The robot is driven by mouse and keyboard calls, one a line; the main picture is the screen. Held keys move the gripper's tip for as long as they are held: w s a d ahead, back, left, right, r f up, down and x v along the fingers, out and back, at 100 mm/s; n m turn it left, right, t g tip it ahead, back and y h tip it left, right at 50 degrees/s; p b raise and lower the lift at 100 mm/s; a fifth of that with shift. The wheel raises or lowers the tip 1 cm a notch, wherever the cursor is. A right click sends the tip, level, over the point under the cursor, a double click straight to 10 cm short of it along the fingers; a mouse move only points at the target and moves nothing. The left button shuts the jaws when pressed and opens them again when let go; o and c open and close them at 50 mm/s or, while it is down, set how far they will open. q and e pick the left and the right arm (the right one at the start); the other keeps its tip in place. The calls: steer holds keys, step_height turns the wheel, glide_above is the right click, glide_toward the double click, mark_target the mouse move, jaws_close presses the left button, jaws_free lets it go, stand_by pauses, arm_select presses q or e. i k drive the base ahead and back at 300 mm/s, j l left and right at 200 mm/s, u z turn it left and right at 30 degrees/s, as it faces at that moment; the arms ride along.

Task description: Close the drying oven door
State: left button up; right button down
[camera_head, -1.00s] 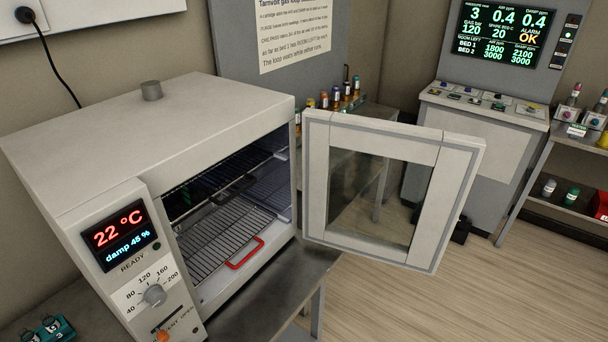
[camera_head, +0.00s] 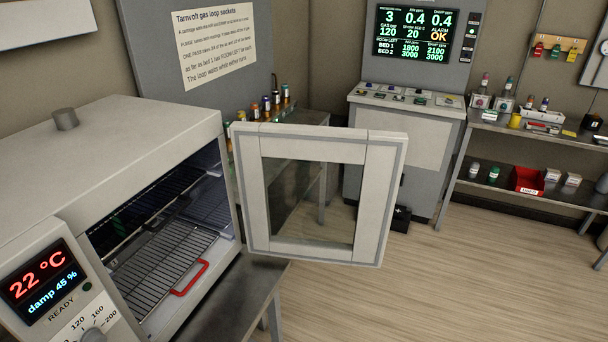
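The drying oven (camera_head: 120,135) stands at the left, a light grey box with a display reading 22 °C and damp 45 %. Its door (camera_head: 390,200) is swung wide open to the right, a pale frame around a glass window. Inside the open oven are wire racks (camera_head: 165,262), the lower one with a red handle (camera_head: 190,278) at its front. Neither of my grippers is in view.
The oven stands on a metal table (camera_head: 225,310). A grey console (camera_head: 405,130) with a lit screen stands behind the door. A shelf rack (camera_head: 540,140) with bottles and a red bin (camera_head: 528,180) is at the right. The wooden floor (camera_head: 450,290) in front is clear.

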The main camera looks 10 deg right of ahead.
mark_target(381, 155)
steer(key=i+l+z, duration=0.15)
steer(key=l+z, duration=0.2)
steer(key=l, duration=0.15)
steer(key=i+l+z, duration=0.5)
steer(key=l+z, duration=0.25)
steer(key=i+l+z, duration=0.25)
steer(key=i, duration=0.2)
steer(key=i+l+z, duration=0.25)
steer(key=i, duration=0.25)
steer(key=i+u, duration=0.25)
steer(key=u, duration=0.25)
steer(key=i+u, duration=0.3)
steer(key=u, duration=0.2)
steer(key=i+l+u, duration=0.15)
steer(key=u, duration=0.3)
steer(key=i+u, duration=0.15)
steer(key=u, duration=0.3)
steer(key=i+u, duration=0.15)
steer(key=u, duration=0.35)
steer(key=i+l+u, duration=0.1)
steer(key=u, duration=0.35)
steer(key=i+l+u, duration=0.2)
steer(key=u, duration=0.25)
steer(key=i+l+u, duration=0.1)
steer(key=u, duration=0.3)
steer(key=i+l+u, duration=0.15)
steer(key=u, duration=0.25)
steer(key=i+l+u, duration=0.25)
steer(key=u, duration=0.15)
